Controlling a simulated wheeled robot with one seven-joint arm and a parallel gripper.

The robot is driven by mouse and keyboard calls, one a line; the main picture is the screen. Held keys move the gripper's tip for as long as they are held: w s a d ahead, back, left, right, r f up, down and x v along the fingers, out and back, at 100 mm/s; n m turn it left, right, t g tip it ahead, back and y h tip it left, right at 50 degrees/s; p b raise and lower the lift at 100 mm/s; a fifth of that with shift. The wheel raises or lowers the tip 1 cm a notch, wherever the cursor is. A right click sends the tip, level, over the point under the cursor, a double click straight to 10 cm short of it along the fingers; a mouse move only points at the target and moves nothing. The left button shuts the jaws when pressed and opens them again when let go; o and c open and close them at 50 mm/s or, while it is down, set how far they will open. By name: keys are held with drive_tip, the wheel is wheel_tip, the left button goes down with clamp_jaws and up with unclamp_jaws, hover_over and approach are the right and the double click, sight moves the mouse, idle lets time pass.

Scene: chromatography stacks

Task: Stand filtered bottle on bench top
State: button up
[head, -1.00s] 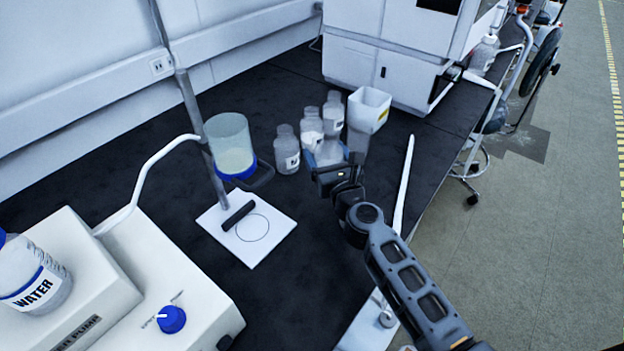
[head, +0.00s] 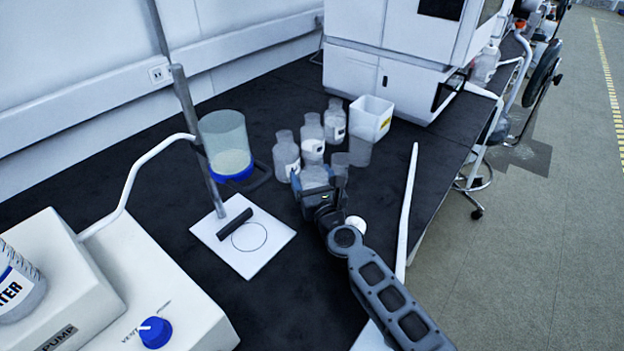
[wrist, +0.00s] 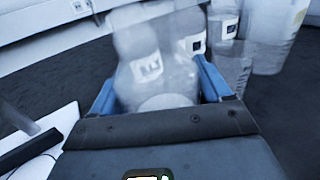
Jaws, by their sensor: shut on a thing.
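My gripper (head: 312,184) is shut on a clear bottle (head: 315,175), with its blue fingers on either side of it. The bottle's lower part is mostly hidden by the gripper in the head view, so I cannot tell whether it touches the bench top (head: 320,250). In the wrist view the held bottle (wrist: 165,100) sits between the blue fingers, blurred and overlapping labelled bottles behind. Several labelled clear bottles, such as the nearest one (head: 286,157), stand upright just beyond my gripper.
Clear vessels (head: 360,150) and a white square bin (head: 371,122) stand beyond the gripper. A white pump box (head: 150,285) is at front left. Dark bench lies bare between plate and gripper.

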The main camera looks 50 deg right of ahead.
drive_tip(key=shift+f, duration=0.1)
drive_tip(key=o, duration=1.2)
drive_tip(key=shift+s+a, duration=0.1)
drive_tip(key=shift+s, duration=0.1)
drive_tip(key=b+v, duration=0.1)
drive_tip(key=v, duration=0.9)
drive_tip(key=shift+b, duration=0.4)
drive_tip(key=shift+v, duration=0.8)
